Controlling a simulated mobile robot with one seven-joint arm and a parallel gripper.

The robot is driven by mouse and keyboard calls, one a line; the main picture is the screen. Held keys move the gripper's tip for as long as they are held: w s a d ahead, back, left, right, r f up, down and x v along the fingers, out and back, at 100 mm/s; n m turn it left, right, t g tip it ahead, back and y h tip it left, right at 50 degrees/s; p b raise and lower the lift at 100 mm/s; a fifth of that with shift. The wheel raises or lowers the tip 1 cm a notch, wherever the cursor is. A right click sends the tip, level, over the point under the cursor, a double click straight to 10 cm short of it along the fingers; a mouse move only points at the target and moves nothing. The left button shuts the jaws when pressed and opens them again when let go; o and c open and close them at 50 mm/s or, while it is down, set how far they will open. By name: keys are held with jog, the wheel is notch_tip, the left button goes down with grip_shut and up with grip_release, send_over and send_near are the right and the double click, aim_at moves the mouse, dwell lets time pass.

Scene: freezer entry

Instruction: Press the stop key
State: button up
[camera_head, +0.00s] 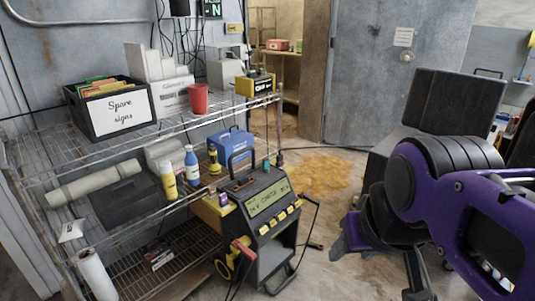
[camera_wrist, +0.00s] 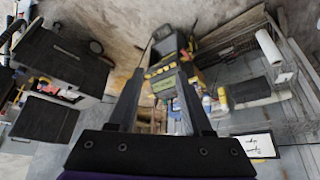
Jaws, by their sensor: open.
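A dark grey machine (camera_head: 268,197) with a greenish display (camera_head: 268,200) stands at the right end of the wire shelving. A row of several yellow keys (camera_head: 280,217) runs below the display. The lettering is too small to tell which one is the stop key. In the wrist view the machine (camera_wrist: 168,45) appears beyond my fingers, its keys too blurred to tell apart. My gripper (camera_wrist: 160,76) is open, with nothing visible between its two fingers, and appears apart from the machine. In the head view my purple arm is at the right; the fingertips cannot be made out clearly.
The wire shelf (camera_head: 140,140) holds a black sign box (camera_head: 112,110), a red cup (camera_head: 198,99) and bottles (camera_head: 192,166). A red-handled item (camera_head: 243,250) is at the machine's lower left. Floor with a yellowish patch (camera_head: 318,175) lies open between machine and arm.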

dwell(0.3)
grip_shut()
dwell(1.6)
